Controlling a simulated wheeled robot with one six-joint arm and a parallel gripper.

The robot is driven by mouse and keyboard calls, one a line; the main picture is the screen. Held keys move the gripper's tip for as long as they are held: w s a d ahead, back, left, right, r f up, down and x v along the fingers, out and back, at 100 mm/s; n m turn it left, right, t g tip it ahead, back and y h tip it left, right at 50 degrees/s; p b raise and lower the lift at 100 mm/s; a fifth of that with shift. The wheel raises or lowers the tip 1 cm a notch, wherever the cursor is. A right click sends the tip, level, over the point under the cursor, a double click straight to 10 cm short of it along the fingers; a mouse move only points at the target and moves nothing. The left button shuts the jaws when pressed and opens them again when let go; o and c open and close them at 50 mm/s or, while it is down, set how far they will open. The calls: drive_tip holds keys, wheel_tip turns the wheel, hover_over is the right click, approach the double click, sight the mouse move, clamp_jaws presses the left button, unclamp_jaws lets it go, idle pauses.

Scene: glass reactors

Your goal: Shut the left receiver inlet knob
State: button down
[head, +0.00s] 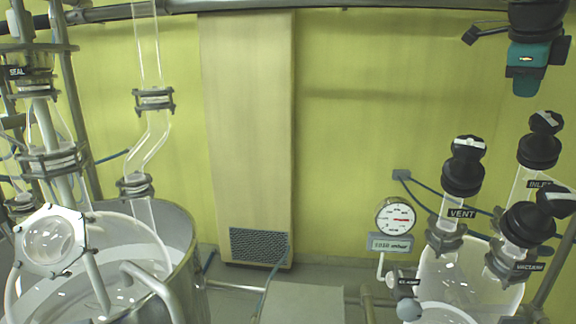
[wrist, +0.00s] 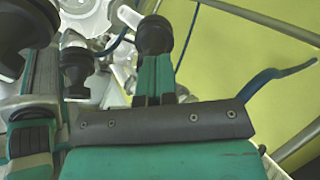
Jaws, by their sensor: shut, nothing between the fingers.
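The inlet knob (head: 538,150) is black with a white mark on its top bar, which slants down to the right. It stands upright on a glass neck above a partly hidden "INLET" label (head: 538,184), at the right of the head view. My gripper (head: 525,88) hangs above it, apart from it. In the wrist view my gripper (wrist: 155,80) has its teal fingers together and empty. A black knob (wrist: 155,36) shows just beyond them; I cannot tell which knob it is, or whether they touch.
The vent knob (head: 463,170) and vacuum knob (head: 528,222) stand close by on the same glass vessel (head: 450,280). A round gauge (head: 396,216) is to their left. A steel-jacketed reactor (head: 182,245) with glass piping stands at the left.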

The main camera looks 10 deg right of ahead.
drive_tip(key=shift+p+v, duration=0.3)
drive_tip(key=shift+v, duration=0.65)
